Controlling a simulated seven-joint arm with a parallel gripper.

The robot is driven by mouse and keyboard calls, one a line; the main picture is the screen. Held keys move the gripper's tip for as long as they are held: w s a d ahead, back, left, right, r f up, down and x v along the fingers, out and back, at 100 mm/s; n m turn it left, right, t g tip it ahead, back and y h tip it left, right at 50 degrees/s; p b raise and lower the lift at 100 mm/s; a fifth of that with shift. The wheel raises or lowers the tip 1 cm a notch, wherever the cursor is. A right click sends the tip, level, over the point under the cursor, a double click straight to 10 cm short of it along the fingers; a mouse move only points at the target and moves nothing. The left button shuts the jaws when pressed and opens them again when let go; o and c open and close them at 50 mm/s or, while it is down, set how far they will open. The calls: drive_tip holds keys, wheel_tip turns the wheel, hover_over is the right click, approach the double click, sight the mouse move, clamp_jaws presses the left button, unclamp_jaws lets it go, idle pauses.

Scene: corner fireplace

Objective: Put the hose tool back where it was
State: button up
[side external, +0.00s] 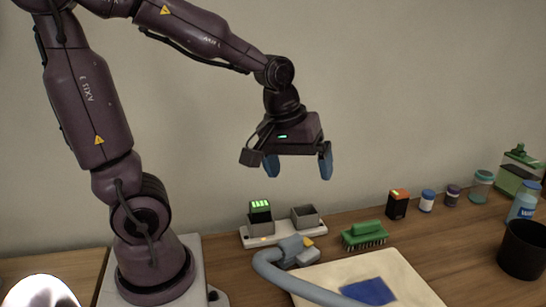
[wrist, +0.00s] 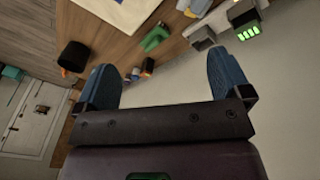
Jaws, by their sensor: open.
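The hose tool (side external: 290,249) has a grey-blue head with an orange tip and a thick curved hose (side external: 270,268). Its head rests at the back edge of a pale board, just in front of a white base (side external: 256,240) with two grey square holders. The left holder has a block with a green-lit top (side external: 260,208); the right holder (side external: 305,216) looks empty. My gripper (side external: 298,170) is open and empty, high above the holders. In the wrist view, its blue fingers (wrist: 165,82) are wide apart with nothing between them; part of the hose tool (wrist: 196,8) shows at the top.
The pale board (side external: 415,285) carries a blue patch (side external: 368,291). A green brush (side external: 364,236) and a black-and-orange box (side external: 397,204) stand to the right. Several jars and bottles line the back right, with a black cup (side external: 523,249) at the right edge. The air around my gripper is clear.

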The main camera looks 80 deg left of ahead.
drive_tip(key=s+d+r+m+t, duration=0.2)
drive_tip(key=s+d+r+m, duration=0.3)
drive_tip(key=m, duration=0.5)
drive_tip(key=shift+s+d+r, duration=0.2)
drive_tip(key=shift+s, duration=0.5)
